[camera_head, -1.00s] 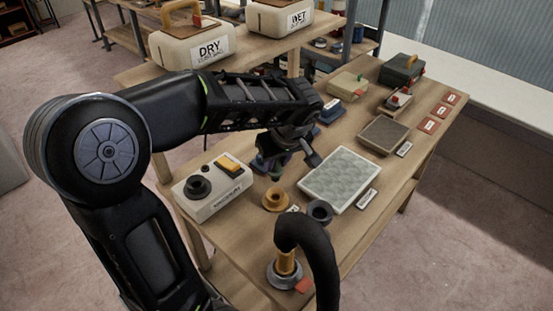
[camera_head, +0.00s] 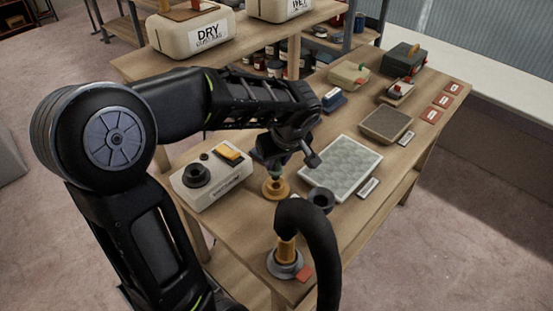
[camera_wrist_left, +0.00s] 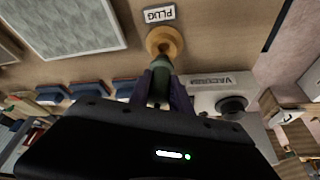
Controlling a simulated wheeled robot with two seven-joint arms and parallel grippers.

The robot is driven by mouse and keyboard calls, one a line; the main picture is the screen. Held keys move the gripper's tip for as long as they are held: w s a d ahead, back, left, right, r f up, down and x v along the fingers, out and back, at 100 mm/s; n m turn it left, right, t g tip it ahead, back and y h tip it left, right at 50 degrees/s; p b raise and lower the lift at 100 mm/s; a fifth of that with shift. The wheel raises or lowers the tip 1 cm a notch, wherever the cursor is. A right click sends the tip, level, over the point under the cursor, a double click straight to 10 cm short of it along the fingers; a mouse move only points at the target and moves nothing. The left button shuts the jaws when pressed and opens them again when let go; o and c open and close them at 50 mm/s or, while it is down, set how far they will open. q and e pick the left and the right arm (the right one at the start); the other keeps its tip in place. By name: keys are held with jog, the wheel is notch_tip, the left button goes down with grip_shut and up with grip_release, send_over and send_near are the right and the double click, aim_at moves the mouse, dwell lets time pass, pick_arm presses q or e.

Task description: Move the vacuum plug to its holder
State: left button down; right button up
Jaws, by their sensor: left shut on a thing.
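My left gripper (camera_head: 277,163) is shut on the vacuum plug (camera_head: 275,174), a small dark green piece that points down. The plug's holder (camera_head: 274,190) is a round, tan ring-shaped stand on the bench. The plug's lower end is at the top of the holder; I cannot tell whether it is seated inside. In the left wrist view the green plug (camera_wrist_left: 162,65) runs from the fingers to the holder's ring (camera_wrist_left: 166,40), beside a "PLUG" label (camera_wrist_left: 159,14). The fingers hide part of the plug. My right gripper is out of view.
The vacuum box (camera_head: 213,181) with a black port stands left of the holder. A black ring (camera_head: 321,199) and a grey textured panel (camera_head: 340,168) lie to the right.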

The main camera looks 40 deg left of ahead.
aim_at(278, 169)
pick_arm(q)
jog(key=shift+b, duration=0.45)
jog(key=shift+b, duration=0.7)
dwell(1.4)
jog(key=shift+f+b, duration=2.15)
jog(key=shift+b, duration=0.2)
jog(key=shift+r, duration=0.1)
jog(key=c, duration=1.1)
grip_release()
jog(key=shift+r, duration=0.1)
jog(key=v, duration=0.7)
jog(key=shift+s+d+r, duration=0.1)
jog(key=shift+d+r, duration=0.05)
jog(key=shift+r, duration=0.1)
